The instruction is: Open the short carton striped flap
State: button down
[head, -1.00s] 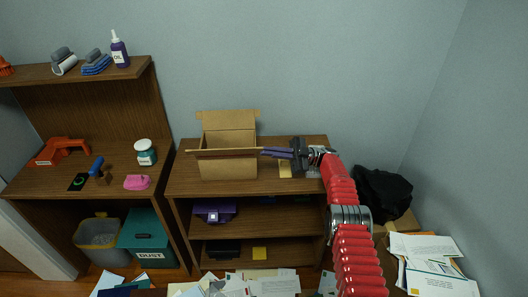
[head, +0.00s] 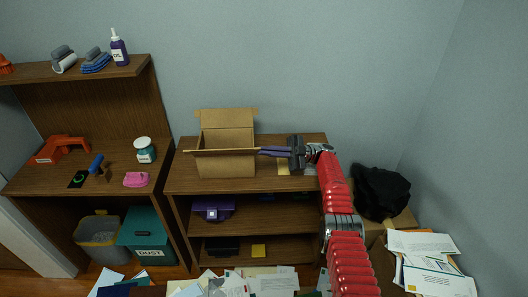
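The open cardboard carton (head: 227,166) stands upright on top of the brown shelf unit. Its back flap (head: 227,114) stands up and leans back. The near flap (head: 220,151) shows almost edge-on as a thin band along the front rim, sticking out to the left. I cannot make out stripes on any flap. My gripper (head: 261,151) points left, its dark purple fingers at the carton's right front corner, by the end of the near flap. I cannot tell whether the fingers touch it or how wide they stand apart.
A small yellowish item (head: 283,169) lies on the shelf top below my gripper. A left shelf holds an orange tool (head: 60,148), a jar (head: 145,151) and a pink item (head: 136,180). Papers (head: 250,284) lie in front; a black bag (head: 380,192) sits right.

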jog(key=c, duration=2.5)
grip_release()
jog(key=o, duration=0.5)
jog(key=shift+w+d, duration=0.1)
jog(key=shift+w, duration=0.05)
